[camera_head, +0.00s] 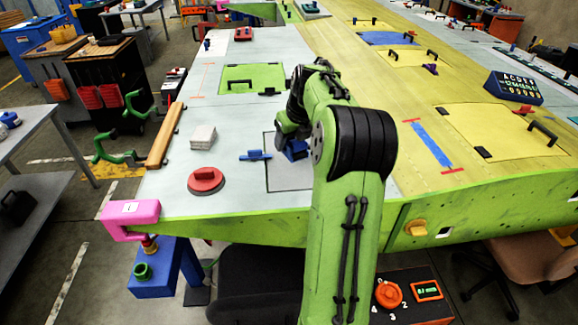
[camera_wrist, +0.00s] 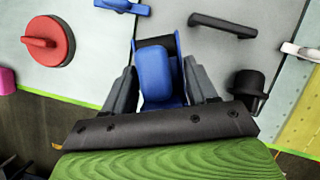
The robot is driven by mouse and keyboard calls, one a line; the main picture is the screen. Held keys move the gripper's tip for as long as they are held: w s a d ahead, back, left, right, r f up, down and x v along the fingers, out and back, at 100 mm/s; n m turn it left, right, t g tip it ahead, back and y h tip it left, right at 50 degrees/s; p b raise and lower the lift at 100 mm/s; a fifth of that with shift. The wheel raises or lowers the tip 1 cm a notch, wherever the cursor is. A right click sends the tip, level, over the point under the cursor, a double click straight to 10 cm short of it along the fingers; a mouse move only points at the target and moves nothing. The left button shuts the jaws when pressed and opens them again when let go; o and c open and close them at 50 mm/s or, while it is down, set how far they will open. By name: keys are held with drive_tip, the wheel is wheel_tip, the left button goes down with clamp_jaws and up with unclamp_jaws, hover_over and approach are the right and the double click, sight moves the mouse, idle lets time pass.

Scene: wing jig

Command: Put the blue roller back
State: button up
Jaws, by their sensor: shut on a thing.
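The blue roller (camera_wrist: 157,78) sits between the two grey fingers of my gripper (camera_wrist: 160,82) in the wrist view, with a dark part at its far end. My gripper is shut on it. In the head view my gripper (camera_head: 287,132) is over the pale wing skin, near an outlined square panel. The blue roller (camera_head: 296,150) shows partly there beside my arm, which hides the rest. I cannot tell whether the roller touches the wing surface.
A blue handled piece (camera_head: 255,155), a red disc (camera_head: 206,181) and a white stack (camera_head: 202,137) lie left of my gripper. A pink clamp (camera_head: 130,219) grips the wing's near left corner. A black handle (camera_wrist: 222,25) and a dark knob (camera_wrist: 248,90) lie right of it.

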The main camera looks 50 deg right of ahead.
sight(291, 155)
drive_tip(key=f, duration=0.2)
drive_tip(key=s+a+f, duration=0.1)
drive_tip(key=f, duration=0.1)
drive_tip(key=shift+s+b, duration=0.1)
drive_tip(key=shift+b, duration=0.3)
drive_tip(key=f, duration=0.5)
drive_tip(key=shift+w+d+b, duration=0.25)
drive_tip(key=shift+w+b, duration=0.05)
drive_tip(key=shift+b, duration=0.05)
drive_tip(key=shift+s+a, duration=0.1)
